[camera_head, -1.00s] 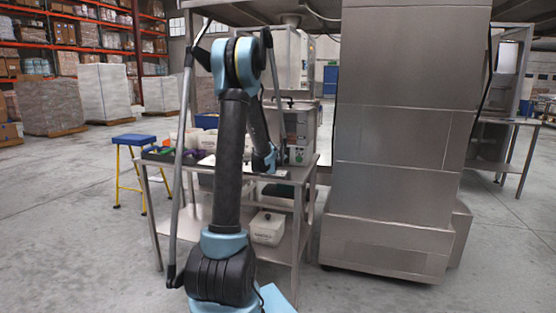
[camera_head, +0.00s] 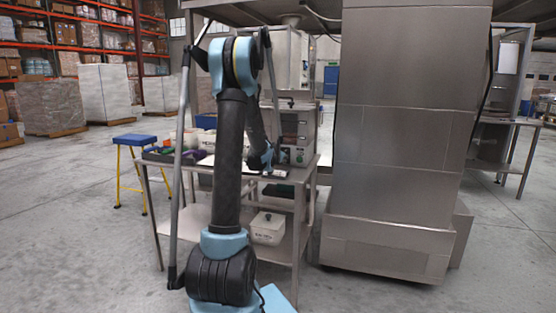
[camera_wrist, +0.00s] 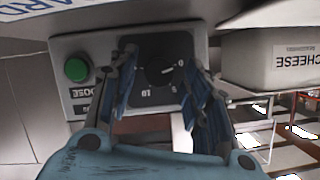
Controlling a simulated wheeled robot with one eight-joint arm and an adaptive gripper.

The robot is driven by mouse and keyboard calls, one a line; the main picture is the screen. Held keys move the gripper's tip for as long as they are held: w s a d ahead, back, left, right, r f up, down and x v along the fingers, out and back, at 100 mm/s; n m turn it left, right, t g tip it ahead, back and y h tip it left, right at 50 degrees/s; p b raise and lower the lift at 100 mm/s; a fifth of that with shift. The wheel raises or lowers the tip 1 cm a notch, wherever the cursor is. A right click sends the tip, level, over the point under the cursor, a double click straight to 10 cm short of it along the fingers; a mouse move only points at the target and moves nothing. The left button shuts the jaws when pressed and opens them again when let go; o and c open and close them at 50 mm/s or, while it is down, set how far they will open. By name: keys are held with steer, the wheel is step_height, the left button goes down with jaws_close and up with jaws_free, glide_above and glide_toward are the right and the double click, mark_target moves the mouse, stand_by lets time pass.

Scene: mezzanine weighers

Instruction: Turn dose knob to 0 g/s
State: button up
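The dose knob (camera_wrist: 158,72) is a black round knob on a grey control panel (camera_wrist: 95,48) in the wrist view. Marks and a 0 show around it, upside down in part. A green button (camera_wrist: 76,69) sits beside it, over a label reading DOSE. My gripper (camera_wrist: 158,85) is open, with one blue-padded finger on each side of the knob. I cannot tell whether the fingers touch it. In the head view the weigher (camera_head: 297,125) stands on a steel table, and my arm hides part of its front.
A white container labelled CHEESE (camera_wrist: 270,60) is close to the right finger. The steel table (camera_head: 290,176) holds trays and tubs. A tall steel cabinet (camera_head: 400,130) stands right of it. A blue-topped stool (camera_head: 134,140) stands at left, with open floor around it.

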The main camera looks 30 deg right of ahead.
steer(key=shift+a, duration=0.1)
steer(key=shift+v, duration=5.9)
steer(key=shift+a+f, duration=0.1)
